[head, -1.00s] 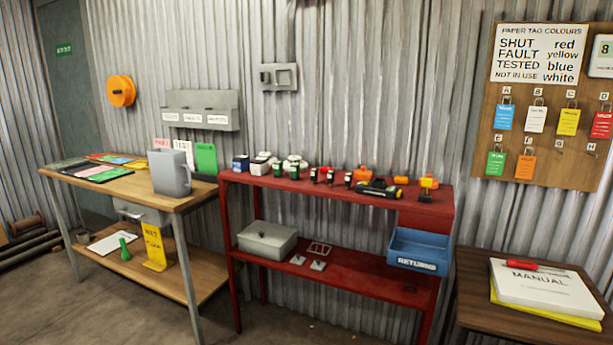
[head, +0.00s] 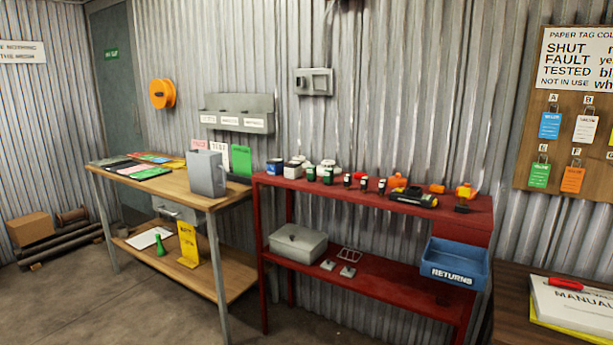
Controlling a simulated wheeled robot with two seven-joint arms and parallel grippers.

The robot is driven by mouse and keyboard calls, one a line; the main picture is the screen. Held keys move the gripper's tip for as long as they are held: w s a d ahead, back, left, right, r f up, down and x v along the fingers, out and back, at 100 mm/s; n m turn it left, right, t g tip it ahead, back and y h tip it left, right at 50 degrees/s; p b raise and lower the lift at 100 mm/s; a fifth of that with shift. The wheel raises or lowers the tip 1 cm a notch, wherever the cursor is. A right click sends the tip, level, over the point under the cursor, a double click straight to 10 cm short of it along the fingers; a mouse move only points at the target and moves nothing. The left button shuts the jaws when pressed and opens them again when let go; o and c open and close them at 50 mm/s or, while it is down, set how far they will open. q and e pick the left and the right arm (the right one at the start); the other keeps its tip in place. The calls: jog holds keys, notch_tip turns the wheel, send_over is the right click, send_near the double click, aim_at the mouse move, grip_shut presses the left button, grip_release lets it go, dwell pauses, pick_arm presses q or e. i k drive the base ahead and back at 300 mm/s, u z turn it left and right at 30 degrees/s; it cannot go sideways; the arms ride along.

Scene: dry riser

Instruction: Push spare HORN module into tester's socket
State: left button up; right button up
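I cannot make out a HORN module or a tester with a socket for certain at this distance. A dark handheld device with yellow parts (head: 413,197) lies on the top of the red shelf bench (head: 272,180), toward its right end. Small dark, red and orange items stand around it, too small to read. A grey lidded box (head: 298,243) sits on the bench's lower shelf. Neither of my grippers is in view.
A blue RETURNS bin (head: 454,263) is at the bench's right side. A brown table with a manual (head: 573,303) is at lower right. Floor (head: 160,315) in front is clear.

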aim_at(412, 195)
jog(key=u, duration=1.1)
jog(key=i, duration=3)
jog(key=z, duration=2.3)
